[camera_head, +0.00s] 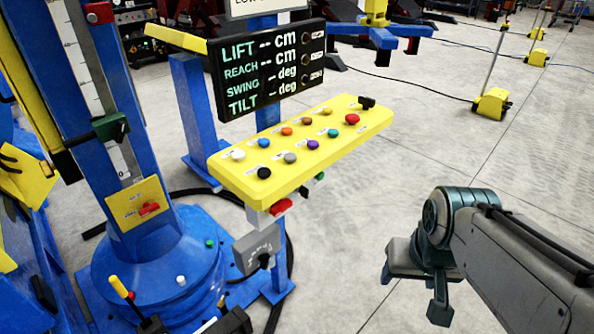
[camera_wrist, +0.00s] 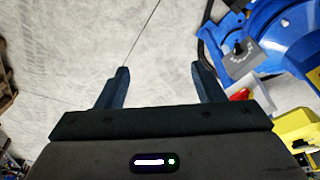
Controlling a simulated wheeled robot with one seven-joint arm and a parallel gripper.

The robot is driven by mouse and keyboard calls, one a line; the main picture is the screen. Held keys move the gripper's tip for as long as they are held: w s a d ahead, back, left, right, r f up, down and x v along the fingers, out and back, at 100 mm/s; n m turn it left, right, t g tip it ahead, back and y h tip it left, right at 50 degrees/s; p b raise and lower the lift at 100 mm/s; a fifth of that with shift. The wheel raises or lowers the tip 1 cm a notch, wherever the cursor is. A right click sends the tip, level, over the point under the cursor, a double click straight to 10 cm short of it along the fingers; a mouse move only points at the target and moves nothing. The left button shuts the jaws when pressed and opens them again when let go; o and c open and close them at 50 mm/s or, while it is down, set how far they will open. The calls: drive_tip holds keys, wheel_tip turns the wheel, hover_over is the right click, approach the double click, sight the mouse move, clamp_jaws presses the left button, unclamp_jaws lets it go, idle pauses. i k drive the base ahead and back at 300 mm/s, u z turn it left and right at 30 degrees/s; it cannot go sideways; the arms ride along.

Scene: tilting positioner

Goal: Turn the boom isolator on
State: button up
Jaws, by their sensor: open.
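A red rotary handle (camera_head: 149,209) sits on a yellow plate (camera_head: 128,196) on the blue mast. A grey box with a black knob (camera_head: 265,261) hangs on the console post; a grey plate with a dark knob (camera_wrist: 238,47) shows at the upper right of the wrist view. Labels are too small to tell which is the boom isolator. My gripper (camera_head: 412,298) is at the lower right, over the floor and apart from the console. Its two fingers are spread and empty in the wrist view (camera_wrist: 160,72).
A yellow console (camera_head: 330,140) carries several coloured buttons and a black switch. Red and green parts hang below its front edge. The display (camera_head: 268,68) shows dashes for lift, reach, swing and tilt. A blue round base (camera_head: 155,270) stands at left. Floor between console and gripper is clear.

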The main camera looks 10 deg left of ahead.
sight(280, 207)
drive_tip(key=u, duration=1.55)
drive_tip(key=i, duration=0.55)
drive_tip(key=z, duration=1.55)
